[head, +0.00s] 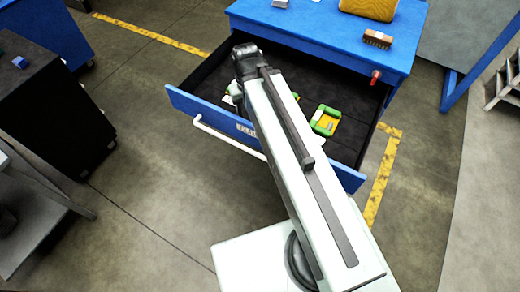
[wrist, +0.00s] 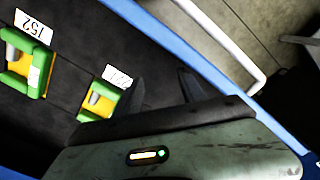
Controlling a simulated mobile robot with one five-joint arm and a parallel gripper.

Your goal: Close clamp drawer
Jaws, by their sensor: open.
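The clamp drawer stands pulled out from the blue cabinet (head: 330,28), with its blue front panel (head: 205,112) and white bar handle (head: 228,138) facing me. In the wrist view the front panel's edge (wrist: 215,62) and the handle (wrist: 232,38) run diagonally at upper right. A green and yellow clamp (head: 325,120) lies on the dark drawer floor. Two clamps, one at left (wrist: 30,62) and one nearer the middle (wrist: 100,98), show in the wrist view beside number labels. My gripper (wrist: 163,88) is open and empty over the drawer, inside the front edge. In the head view my arm mostly hides it.
A brush (head: 378,39) and a yellow item (head: 370,8) sit on the cabinet top. A dark cabinet (head: 50,125) stands at left, and a grey stepped frame (head: 505,85) at right. Concrete floor in front of the drawer is clear on the left.

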